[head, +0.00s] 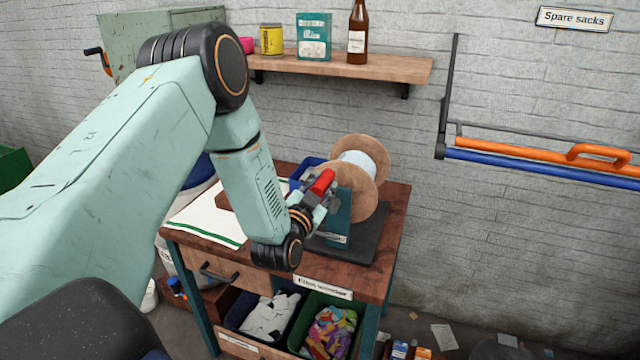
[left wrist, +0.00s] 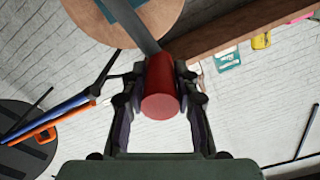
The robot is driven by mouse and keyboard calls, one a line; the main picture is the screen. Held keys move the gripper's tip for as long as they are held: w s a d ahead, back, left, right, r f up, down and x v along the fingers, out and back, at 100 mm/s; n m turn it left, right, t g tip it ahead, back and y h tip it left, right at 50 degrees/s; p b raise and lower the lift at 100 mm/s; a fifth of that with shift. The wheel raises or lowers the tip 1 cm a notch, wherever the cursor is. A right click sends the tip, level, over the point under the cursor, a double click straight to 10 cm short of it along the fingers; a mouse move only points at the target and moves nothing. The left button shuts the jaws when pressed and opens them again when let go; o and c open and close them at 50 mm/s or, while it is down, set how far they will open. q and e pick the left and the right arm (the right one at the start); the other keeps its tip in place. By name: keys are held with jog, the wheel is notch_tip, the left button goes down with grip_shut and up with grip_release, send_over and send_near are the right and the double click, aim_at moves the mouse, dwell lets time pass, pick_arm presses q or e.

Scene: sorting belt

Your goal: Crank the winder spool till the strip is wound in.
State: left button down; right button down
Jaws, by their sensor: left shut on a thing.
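The winder spool (head: 372,160) has wooden flanges and a pale wound core, and stands on a dark base (head: 362,245) on the wooden bench. Its red crank handle (head: 322,183) points toward my left gripper (head: 312,200). In the left wrist view the red handle (left wrist: 160,88) lies between the two fingers, and the gripper is shut on it. The grey crank arm (left wrist: 135,25) runs from the handle to the spool flange (left wrist: 90,12). A white strip with a green edge (head: 205,225) lies on the bench's left side. My right gripper is not in view.
Under the bench top (head: 385,270) are a bin of white scraps (head: 268,318) and a bin of colourful wrappers (head: 330,330). A wall shelf (head: 400,68) holds a bottle (head: 357,35) and tins. Orange and blue bars (head: 540,170) are on the right wall.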

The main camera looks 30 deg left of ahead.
pick_arm(q)
jog(key=w+d+f+m+b, duration=0.2)
jog(key=d+f+m, duration=0.2)
jog(key=d+m, duration=0.65)
notch_tip(320, 180, down, 12)
jog(key=m+b, duration=0.8)
jog(key=m, duration=0.6)
jog(key=shift+a+m, duration=0.2)
jog(key=shift+m, duration=0.15)
jog(key=shift+w, duration=0.1)
jog(key=c, duration=1.4)
grip_release()
jog(key=shift+c, duration=0.2)
jog(key=o, duration=0.4)
jog(key=shift+r, duration=0.2)
